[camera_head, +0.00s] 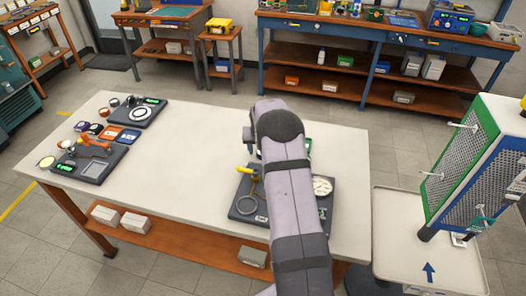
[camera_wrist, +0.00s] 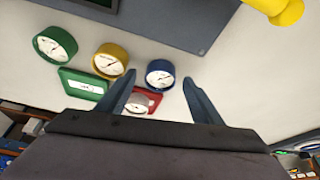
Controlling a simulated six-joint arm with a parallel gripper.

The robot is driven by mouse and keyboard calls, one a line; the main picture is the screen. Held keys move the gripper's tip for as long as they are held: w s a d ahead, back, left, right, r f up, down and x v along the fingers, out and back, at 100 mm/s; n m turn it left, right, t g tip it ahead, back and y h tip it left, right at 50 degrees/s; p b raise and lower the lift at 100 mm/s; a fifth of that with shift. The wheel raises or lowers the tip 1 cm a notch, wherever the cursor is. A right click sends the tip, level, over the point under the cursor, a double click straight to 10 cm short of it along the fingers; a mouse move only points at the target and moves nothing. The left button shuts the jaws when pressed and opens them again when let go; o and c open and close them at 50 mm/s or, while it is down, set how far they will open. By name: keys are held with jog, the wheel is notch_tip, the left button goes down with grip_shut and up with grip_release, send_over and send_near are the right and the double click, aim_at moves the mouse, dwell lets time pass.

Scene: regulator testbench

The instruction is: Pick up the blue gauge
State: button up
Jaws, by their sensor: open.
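The blue gauge (camera_wrist: 160,74) shows in the wrist view, a round dial with a white face and dark blue rim. It lies on the white table top, right of the yellow gauge (camera_wrist: 111,61) and the green gauge (camera_wrist: 54,45). My gripper (camera_wrist: 160,82) is open, with its two fingertips to the left and right of the blue gauge in the picture. I cannot tell how far the fingers are above it. In the head view my arm hides this part of the table, and the blue gauge cannot be made out there.
A green card (camera_wrist: 83,85) and a red card (camera_wrist: 147,98) lie close by, with a grey-white gauge (camera_wrist: 137,103) at the red one. A dark board (camera_wrist: 175,20) lies beyond. The table's (camera_head: 190,170) middle is clear. A pegboard stand (camera_head: 485,165) is at the right.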

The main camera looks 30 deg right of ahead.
jog(key=shift+w+d+f, duration=0.1)
jog(key=shift+f, duration=0.15)
jog(key=c, duration=1.2)
jog(key=shift+r, duration=0.15)
